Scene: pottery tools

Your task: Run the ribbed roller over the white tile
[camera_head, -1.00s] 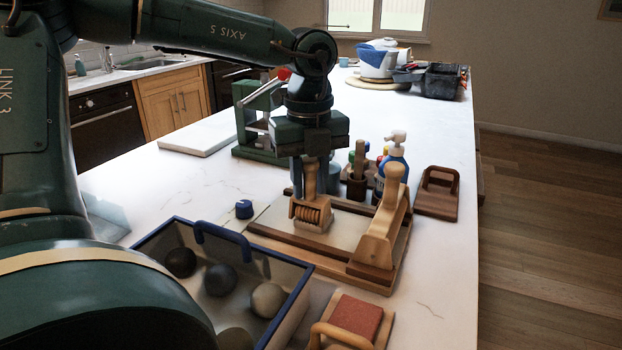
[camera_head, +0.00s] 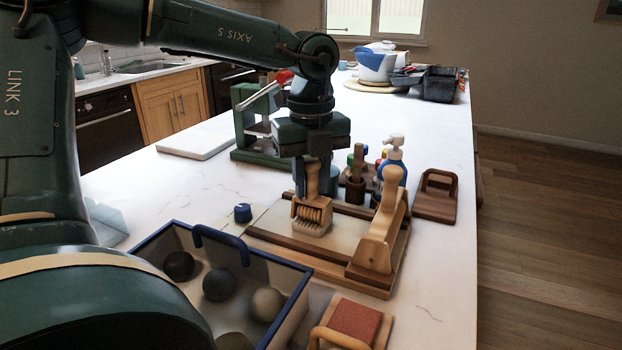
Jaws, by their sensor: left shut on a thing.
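The ribbed roller (camera_head: 311,214) has a wooden frame, a grooved wooden drum and an upright handle. My left gripper (camera_head: 313,166) points down from above and is shut on the handle. The roller is over a pale, off-white tile (camera_head: 343,234) set in a wooden board (camera_head: 280,247). The drum seems to be at the tile's surface, but I cannot tell whether it touches. The roller and the gripper hide part of the tile. My right gripper is not in view.
A tall wooden tool (camera_head: 376,250) stands at the board's right side. A blue-rimmed box of balls (camera_head: 283,259) is in front, beside a red-topped wooden block (camera_head: 354,321). A blue-white pump bottle (camera_head: 394,165) and a wooden holder (camera_head: 437,205) stand behind.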

